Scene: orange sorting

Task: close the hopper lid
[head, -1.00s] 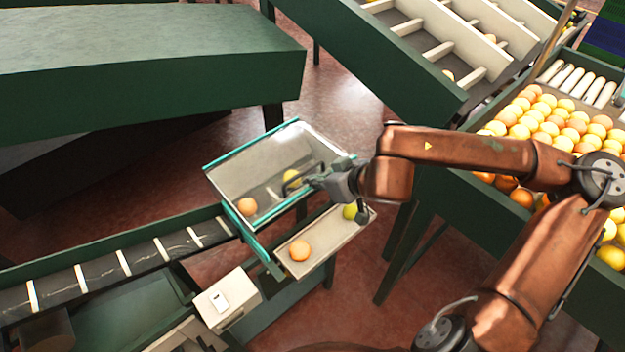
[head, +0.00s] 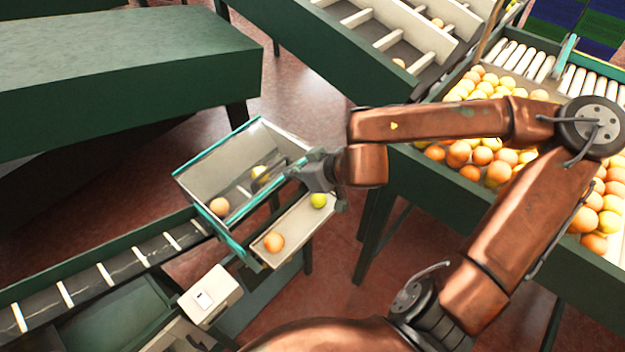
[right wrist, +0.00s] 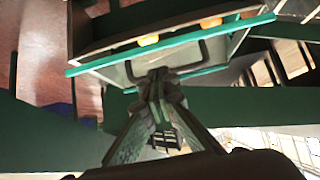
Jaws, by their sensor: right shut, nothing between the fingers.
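The hopper (head: 194,163) is a teal-edged box left of centre in the head view, with an orange and a yellow fruit visible in it. A clear lid pane with teal bars and a dark U-shaped handle shows in the right wrist view, the handle (right wrist: 206,52) just beyond my fingers. I cannot tell the lid's exact angle. My right gripper (head: 291,172) is shut and empty at the hopper's right side. It also shows in the right wrist view (right wrist: 158,75), close to the handle; contact is unclear. My left gripper is not in view.
A small tray (head: 295,232) with an orange and a yellow-green fruit adjoins the hopper. A slatted conveyor (head: 115,270) runs to the lower left. A green table (head: 130,60) stands behind. A large fruit bin (head: 480,215) lies right, under my right arm.

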